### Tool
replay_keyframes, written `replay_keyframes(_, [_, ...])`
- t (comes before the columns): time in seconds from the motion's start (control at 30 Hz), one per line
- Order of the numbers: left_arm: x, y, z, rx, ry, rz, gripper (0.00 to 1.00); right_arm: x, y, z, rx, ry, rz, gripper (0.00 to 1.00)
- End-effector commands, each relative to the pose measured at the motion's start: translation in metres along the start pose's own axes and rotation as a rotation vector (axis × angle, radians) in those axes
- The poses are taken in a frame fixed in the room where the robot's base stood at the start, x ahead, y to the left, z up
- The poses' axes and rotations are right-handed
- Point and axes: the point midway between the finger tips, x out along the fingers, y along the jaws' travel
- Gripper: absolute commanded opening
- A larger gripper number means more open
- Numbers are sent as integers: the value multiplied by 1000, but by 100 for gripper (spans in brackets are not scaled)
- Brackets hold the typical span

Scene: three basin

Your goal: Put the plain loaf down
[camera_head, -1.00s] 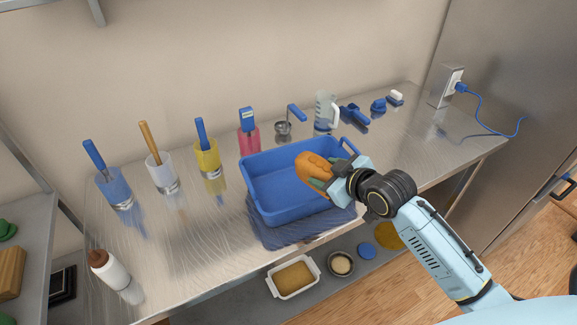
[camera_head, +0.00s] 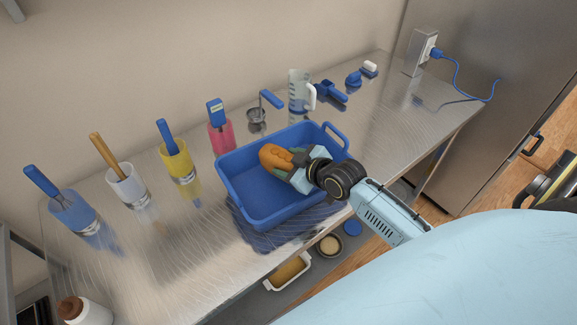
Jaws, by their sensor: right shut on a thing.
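The plain loaf (camera_head: 273,156) is orange-brown and sits in the grip of my right gripper (camera_head: 289,161). The gripper is shut on the loaf and is over or inside the blue basin (camera_head: 243,193), toward its right half. I cannot tell whether the loaf touches the basin floor. The gripper hides the loaf's near right part. The rest of the basin looks empty. My left gripper is not in view.
Several cups with tools, a pink container (camera_head: 221,138) and a measuring jug (camera_head: 299,92) line the back. A white dish (camera_head: 288,272) is on the shelf below.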

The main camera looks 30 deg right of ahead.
Motion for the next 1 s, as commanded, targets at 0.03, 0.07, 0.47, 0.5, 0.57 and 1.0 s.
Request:
replay_keyframes(0.03, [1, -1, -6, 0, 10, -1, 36, 4, -2, 6, 2, 0, 0, 28])
replay_keyframes(0.07, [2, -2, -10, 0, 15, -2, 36, 5, -3, 8, 2, 0, 0, 28])
replay_keyframes(0.47, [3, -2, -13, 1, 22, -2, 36, 8, -5, 13, 0, 2, 0, 28])
replay_keyframes(0.5, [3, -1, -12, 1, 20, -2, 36, 9, -6, 14, 0, 2, 0, 28])
replay_keyframes(0.57, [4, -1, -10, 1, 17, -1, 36, 10, -6, 16, -1, 2, 0, 28])
replay_keyframes(1.0, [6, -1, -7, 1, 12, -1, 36, 13, -10, 26, -1, -8, -4, 69])
